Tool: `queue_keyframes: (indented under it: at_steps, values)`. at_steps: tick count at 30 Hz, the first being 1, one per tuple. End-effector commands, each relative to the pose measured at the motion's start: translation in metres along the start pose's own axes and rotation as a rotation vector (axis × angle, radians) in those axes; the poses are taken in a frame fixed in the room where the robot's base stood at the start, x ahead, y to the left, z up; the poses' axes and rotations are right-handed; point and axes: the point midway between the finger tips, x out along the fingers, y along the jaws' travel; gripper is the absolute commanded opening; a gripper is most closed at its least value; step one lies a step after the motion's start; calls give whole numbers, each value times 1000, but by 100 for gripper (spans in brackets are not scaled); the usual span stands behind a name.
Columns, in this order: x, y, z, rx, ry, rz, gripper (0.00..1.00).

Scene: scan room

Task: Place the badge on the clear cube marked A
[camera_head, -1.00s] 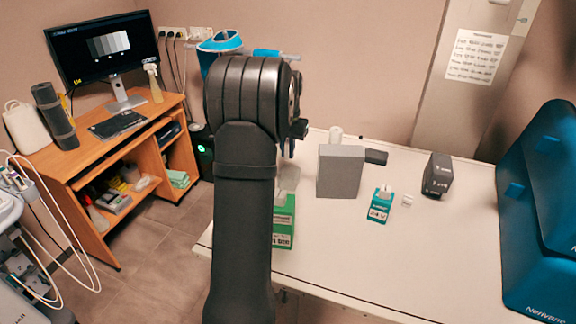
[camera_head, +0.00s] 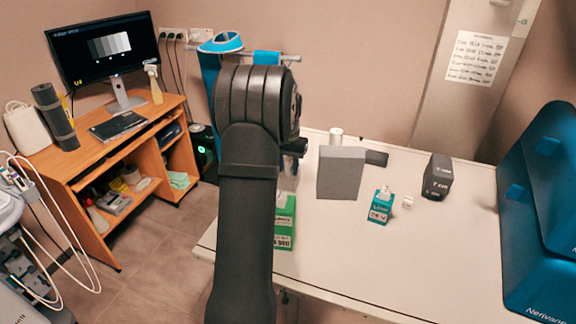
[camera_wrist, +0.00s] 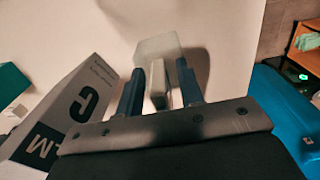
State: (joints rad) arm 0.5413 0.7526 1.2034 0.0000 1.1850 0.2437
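My gripper (camera_wrist: 160,92) points down over the white table, its two dark blue fingers apart. A narrow white piece (camera_wrist: 157,76), probably the badge, stands between them in the wrist view. A gap shows at its right side, and a thin one at its left. A translucent, clear-looking cube (camera_wrist: 160,46) is just beyond the fingertips. Whether the white piece touches the cube, I cannot tell. No letter A is readable on the cube. In the head view my arm hides the fingers and most of this spot.
A grey box (camera_head: 341,172) stands close beside my gripper; its lettered side (camera_wrist: 85,105) shows in the wrist view. Two green boxes (camera_head: 285,222) (camera_head: 380,207), a small pale cube (camera_head: 407,202) and a black box (camera_head: 438,177) share the table.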

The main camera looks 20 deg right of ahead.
Motion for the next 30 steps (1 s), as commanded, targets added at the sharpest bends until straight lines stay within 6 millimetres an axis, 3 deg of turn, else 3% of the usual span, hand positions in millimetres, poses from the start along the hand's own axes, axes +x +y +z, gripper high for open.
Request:
queue_keyframes:
  at_steps: [7,11,24,30]
  values:
    - [-1,0,0,0,1,0,34]
    - [-13,0,0,0,3,-1,34]
    - [-100,0,0,0,3,-1,34]
    - [-120,0,0,0,1,0,34]
